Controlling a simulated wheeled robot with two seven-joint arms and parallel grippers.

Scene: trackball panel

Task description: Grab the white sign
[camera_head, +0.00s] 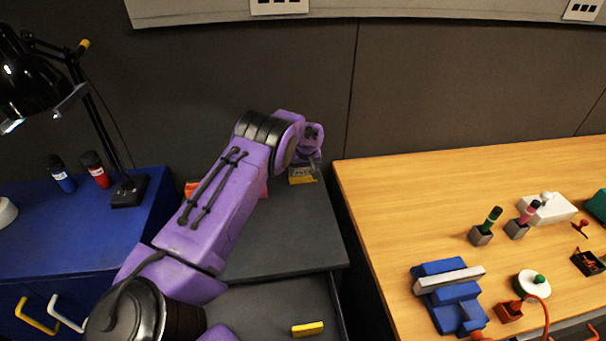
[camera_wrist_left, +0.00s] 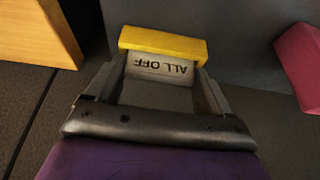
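The sign shows in the left wrist view as a pale plate (camera_wrist_left: 160,70) lettered "ALL OFF", upside down in that picture, with a thick yellow bar (camera_wrist_left: 163,43) along its far edge. In the head view its yellow part (camera_head: 302,180) shows on the dark grey top, by the back wall. My left gripper (camera_wrist_left: 155,78) is at the sign, one finger on each side of the pale plate. The fingers are spread wide; firm contact with the plate's edges is not clear. In the head view the fingers (camera_head: 312,165) are small and partly hidden by my wrist. My right gripper is not in view.
A wooden table (camera_head: 375,200) with several items stands right of the grey top (camera_head: 290,235). A blue cabinet (camera_head: 75,230) with a black lamp (camera_head: 128,190) is on the left. A yellow block (camera_head: 307,328) lies lower in front. A pinkish-red block (camera_wrist_left: 302,62) is near the gripper.

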